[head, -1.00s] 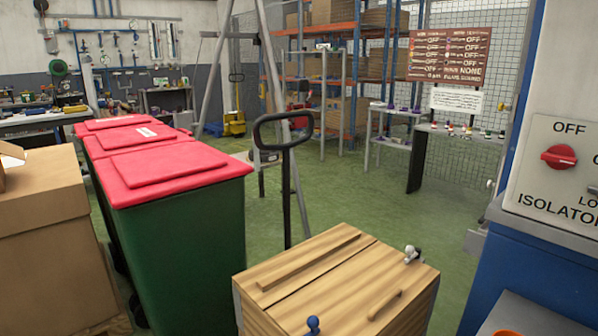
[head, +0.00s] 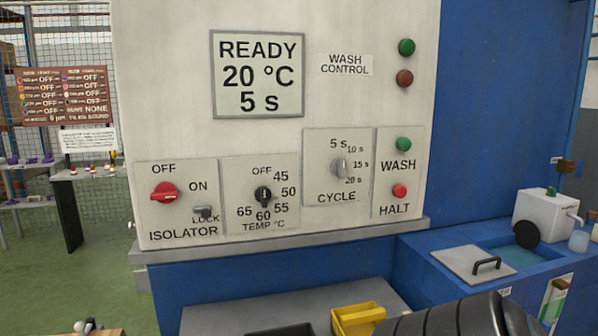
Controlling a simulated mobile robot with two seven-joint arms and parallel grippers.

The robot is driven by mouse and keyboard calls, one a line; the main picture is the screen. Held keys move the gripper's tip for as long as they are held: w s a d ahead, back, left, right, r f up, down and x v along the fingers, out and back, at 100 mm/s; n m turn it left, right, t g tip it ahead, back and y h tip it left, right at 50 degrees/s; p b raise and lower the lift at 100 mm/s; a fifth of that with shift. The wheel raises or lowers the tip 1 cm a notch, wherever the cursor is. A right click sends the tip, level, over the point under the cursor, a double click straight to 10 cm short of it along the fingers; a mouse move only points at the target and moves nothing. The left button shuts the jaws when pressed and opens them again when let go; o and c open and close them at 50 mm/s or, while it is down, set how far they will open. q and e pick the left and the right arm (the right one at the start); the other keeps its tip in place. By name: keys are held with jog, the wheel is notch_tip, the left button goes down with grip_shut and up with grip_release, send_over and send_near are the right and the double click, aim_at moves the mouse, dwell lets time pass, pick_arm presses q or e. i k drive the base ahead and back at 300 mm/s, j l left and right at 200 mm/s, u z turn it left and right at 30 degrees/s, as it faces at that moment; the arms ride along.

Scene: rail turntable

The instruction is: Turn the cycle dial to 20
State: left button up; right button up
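The cycle dial (head: 339,168) is a small grey knob on a pale plate on the wash control panel (head: 140,80). Marks 5 s, 10 s, 15 s and 20 s run from its top round its right side. The knob appears to point up towards 5 s; its pointer is small. The display (head: 257,74) above reads READY, 20 °C, 5 s. Neither gripper shows in the head view.
Left of the cycle dial are the black temperature dial (head: 263,194) and red isolator switch (head: 165,192). Right of it are the green wash button (head: 404,145) and red halt button (head: 399,191). A ledge (head: 290,241) runs below. A yellow bin (head: 358,319) stands lower down.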

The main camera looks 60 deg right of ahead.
aim_at(338, 166)
jog(key=z, duration=2.2)
